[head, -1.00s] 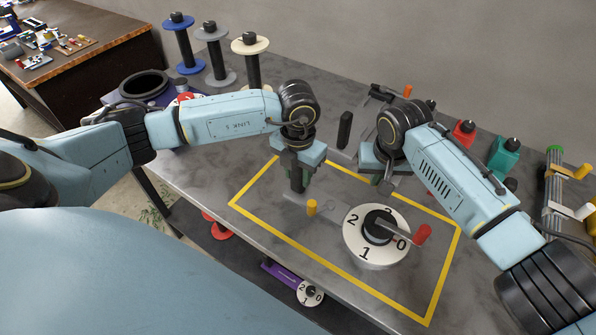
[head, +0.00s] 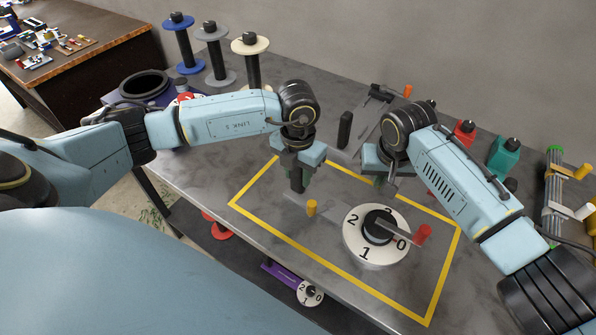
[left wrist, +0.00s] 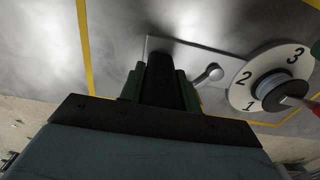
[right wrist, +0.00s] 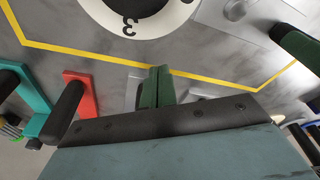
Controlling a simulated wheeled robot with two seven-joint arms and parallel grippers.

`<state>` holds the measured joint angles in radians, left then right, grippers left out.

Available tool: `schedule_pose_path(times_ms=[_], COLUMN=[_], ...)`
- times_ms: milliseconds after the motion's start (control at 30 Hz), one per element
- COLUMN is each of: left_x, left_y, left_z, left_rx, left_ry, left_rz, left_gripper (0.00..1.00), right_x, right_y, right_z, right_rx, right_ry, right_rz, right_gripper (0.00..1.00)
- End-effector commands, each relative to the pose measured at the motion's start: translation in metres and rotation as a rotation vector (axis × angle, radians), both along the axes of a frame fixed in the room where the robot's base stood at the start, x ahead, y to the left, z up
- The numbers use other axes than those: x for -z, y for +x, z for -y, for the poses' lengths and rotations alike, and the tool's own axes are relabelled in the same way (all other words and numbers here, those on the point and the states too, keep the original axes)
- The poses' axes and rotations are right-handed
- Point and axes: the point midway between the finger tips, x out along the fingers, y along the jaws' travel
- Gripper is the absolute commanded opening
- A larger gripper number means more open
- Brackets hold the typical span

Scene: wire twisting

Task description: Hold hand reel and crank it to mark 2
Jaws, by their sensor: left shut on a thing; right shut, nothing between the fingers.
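The hand reel has a white dial (head: 363,256) marked with numbers, a black hub (head: 378,226) and a crank with a red knob (head: 423,234). The crank points to the right, by the 0. A grey plate (head: 338,216) extends left from the dial. My left gripper (head: 297,178) is shut on the reel's black upright handle (left wrist: 166,82) at the plate's left end. My right gripper (head: 380,178) is shut and empty, above and behind the dial, apart from the red knob. Its green fingers (right wrist: 157,86) are together in the right wrist view.
A yellow tape rectangle (head: 270,236) surrounds the reel on the grey table. Spools on posts (head: 250,45) stand at the back left. Red (head: 465,131) and teal (head: 503,155) tools and a rack (head: 553,190) stand to the right. A black post (head: 345,129) stands between the arms.

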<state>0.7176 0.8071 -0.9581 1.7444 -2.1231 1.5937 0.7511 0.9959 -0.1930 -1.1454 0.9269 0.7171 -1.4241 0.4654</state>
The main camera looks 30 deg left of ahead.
Motion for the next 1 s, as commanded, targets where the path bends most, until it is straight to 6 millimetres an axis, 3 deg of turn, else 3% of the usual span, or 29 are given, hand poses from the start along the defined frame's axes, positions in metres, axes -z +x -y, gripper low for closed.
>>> schedule_pose_path(times_ms=[1000], left_x=[-0.001], left_y=[0.001], left_z=[0.001], left_rx=[0.000], left_ry=[-0.003], left_rz=[0.003], left_gripper=[0.00], right_x=[0.000], right_y=[0.000], right_z=[0.013], right_rx=[0.001], right_ry=[0.000], right_rz=[-0.001], right_gripper=[0.00])
